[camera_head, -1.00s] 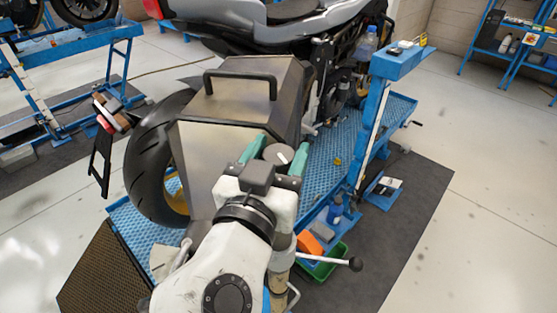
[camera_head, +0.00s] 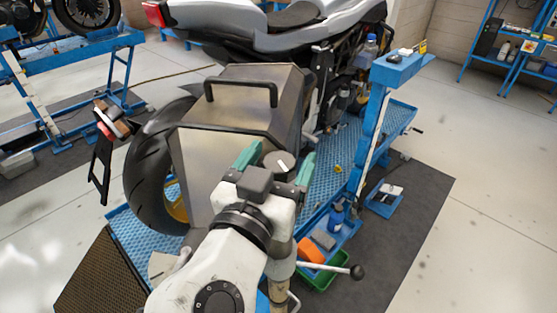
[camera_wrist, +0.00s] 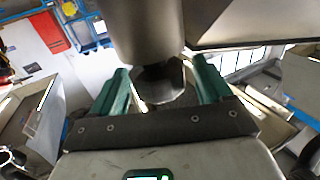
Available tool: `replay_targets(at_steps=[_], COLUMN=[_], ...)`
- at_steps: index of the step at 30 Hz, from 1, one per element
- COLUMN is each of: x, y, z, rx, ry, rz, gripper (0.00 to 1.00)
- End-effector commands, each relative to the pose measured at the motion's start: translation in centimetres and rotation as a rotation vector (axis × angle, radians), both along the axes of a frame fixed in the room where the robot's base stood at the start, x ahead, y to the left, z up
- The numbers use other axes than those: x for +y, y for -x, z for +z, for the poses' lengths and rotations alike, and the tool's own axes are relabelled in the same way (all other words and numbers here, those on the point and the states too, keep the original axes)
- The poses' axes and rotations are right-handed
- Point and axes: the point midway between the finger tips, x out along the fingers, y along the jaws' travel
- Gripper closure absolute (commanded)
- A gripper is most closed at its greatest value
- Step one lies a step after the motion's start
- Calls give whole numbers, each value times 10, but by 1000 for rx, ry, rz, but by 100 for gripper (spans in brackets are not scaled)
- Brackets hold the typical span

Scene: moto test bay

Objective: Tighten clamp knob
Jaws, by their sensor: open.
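A round dark knob (camera_head: 279,161) with a white mark on its top sits beside the metal pannier box (camera_head: 205,150) on the motorcycle's side. My gripper (camera_head: 276,163) has two green fingers, one on each side of the knob, with visible gaps between. The gripper is open and holds nothing. In the wrist view, a dark faceted part (camera_wrist: 158,88), seemingly the knob, lies between the green fingers, below a wide grey cylinder (camera_wrist: 146,30). Whether a finger touches the knob cannot be told. The knob's lower side is hidden by my gripper.
The motorcycle stands on a blue lift platform (camera_head: 400,115). A blue post (camera_head: 372,130) with a small top tray rises at right. A green bin (camera_head: 322,277) and a lever with a black ball (camera_head: 356,272) are close to my arm.

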Motion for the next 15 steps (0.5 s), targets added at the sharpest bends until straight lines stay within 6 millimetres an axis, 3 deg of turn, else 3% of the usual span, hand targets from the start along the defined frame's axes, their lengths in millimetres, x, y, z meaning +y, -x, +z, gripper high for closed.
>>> replay_targets(at_steps=[5, 15], x=[3, 19], y=[9, 69], z=[0, -1], rx=[-1, -1], ry=[-1, -1], rz=[2, 5], gripper=[22, 22])
